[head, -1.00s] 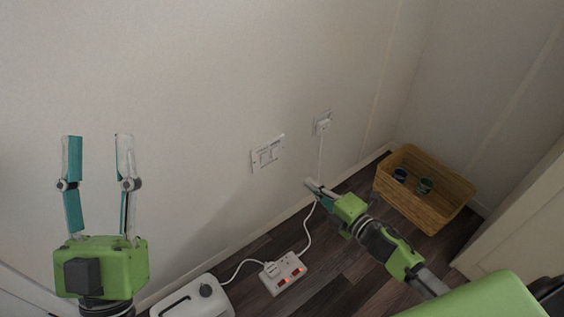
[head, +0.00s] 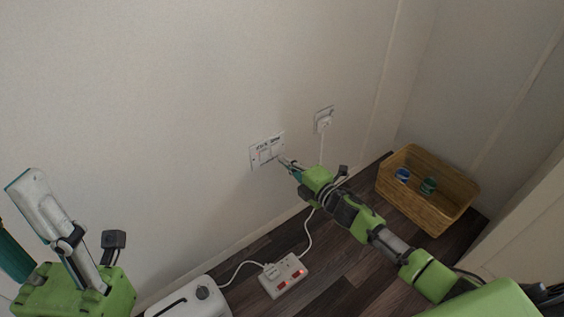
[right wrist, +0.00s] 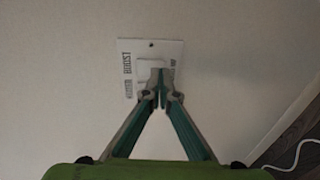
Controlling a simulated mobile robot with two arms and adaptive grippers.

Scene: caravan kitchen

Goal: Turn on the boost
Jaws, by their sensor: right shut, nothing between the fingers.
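The white switch plate (head: 256,158) is on the wall, with two switches side by side. In the right wrist view, the plate (right wrist: 128,84) carries the printed word BOOST beside a white rocker switch (right wrist: 148,66). My right gripper (head: 283,161) is shut and empty, its tips at the plate's lower right part. In the right wrist view, the fingertips (right wrist: 160,74) overlap the rocker's lower right side and hide part of it. I cannot tell whether they touch it. My left gripper (head: 40,235) stands at the lower left, fingers apart, far from the plate.
A plugged wall socket (head: 323,120) is to the right of the plate, its white cable running down to a power strip (head: 284,276) on the floor. A white appliance (head: 190,300) stands at the wall's foot. A wicker basket (head: 420,205) with two cans is at the right.

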